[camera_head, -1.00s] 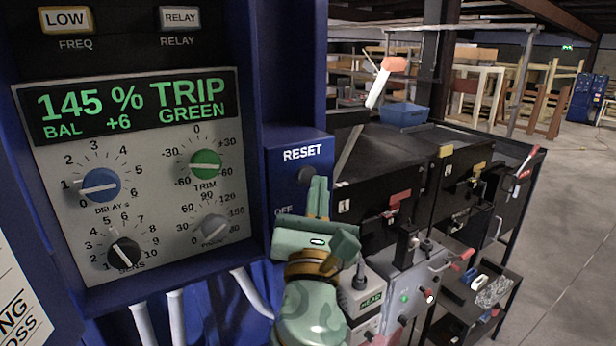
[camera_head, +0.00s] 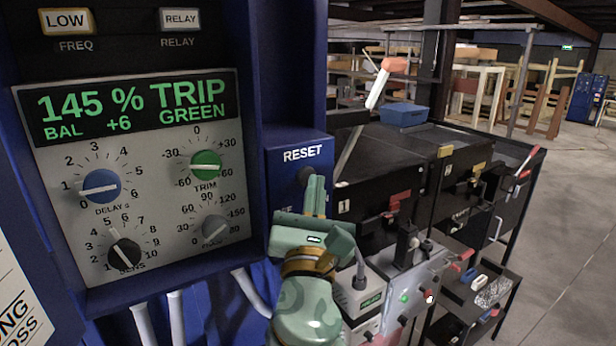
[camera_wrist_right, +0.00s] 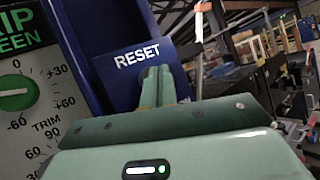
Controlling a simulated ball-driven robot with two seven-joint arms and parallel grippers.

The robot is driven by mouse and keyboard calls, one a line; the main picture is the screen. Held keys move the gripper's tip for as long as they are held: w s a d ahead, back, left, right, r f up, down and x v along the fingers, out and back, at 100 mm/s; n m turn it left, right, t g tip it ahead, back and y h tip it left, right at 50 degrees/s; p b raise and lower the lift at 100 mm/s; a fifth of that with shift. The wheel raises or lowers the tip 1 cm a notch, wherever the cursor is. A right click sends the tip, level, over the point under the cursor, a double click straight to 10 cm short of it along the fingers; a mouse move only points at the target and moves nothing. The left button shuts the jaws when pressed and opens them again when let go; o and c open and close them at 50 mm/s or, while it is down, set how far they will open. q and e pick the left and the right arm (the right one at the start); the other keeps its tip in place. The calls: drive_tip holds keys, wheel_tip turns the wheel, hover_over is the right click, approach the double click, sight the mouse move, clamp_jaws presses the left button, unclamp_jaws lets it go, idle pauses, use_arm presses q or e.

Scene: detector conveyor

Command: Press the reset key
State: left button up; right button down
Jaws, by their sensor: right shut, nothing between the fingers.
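The reset key (camera_head: 302,175) is a dark round button under the white RESET label (camera_head: 302,153) on a blue panel in the head view. My right gripper (camera_head: 315,183) is shut and empty, with its fingertips in front of the key's right part. I cannot tell whether they touch it. The display (camera_head: 130,106) reads 145 % TRIP GREEN, BAL +6. My left gripper is not in view.
Knobs such as the blue delay knob (camera_head: 101,186) and green trim knob (camera_head: 205,165) sit left of the key. To the right stand dark machine boxes (camera_head: 380,158), a blue bin (camera_head: 404,114) and a grey control box (camera_head: 411,291). Open floor lies at far right.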

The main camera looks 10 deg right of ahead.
drive_tip(key=shift+w+a, duration=0.15)
drive_tip(key=shift+w, duration=0.3)
idle(0.8)
drive_tip(key=shift+s, duration=0.15)
drive_tip(key=shift+s+d+p, duration=0.3)
drive_tip(key=shift+s+p, duration=0.05)
drive_tip(key=shift+s, duration=0.35)
drive_tip(key=s, duration=0.1)
drive_tip(key=s+d+p, duration=0.1)
drive_tip(key=s, duration=0.2)
drive_tip(key=shift+s+d+p, duration=0.3)
drive_tip(key=shift+d, duration=0.05)
idle(0.6)
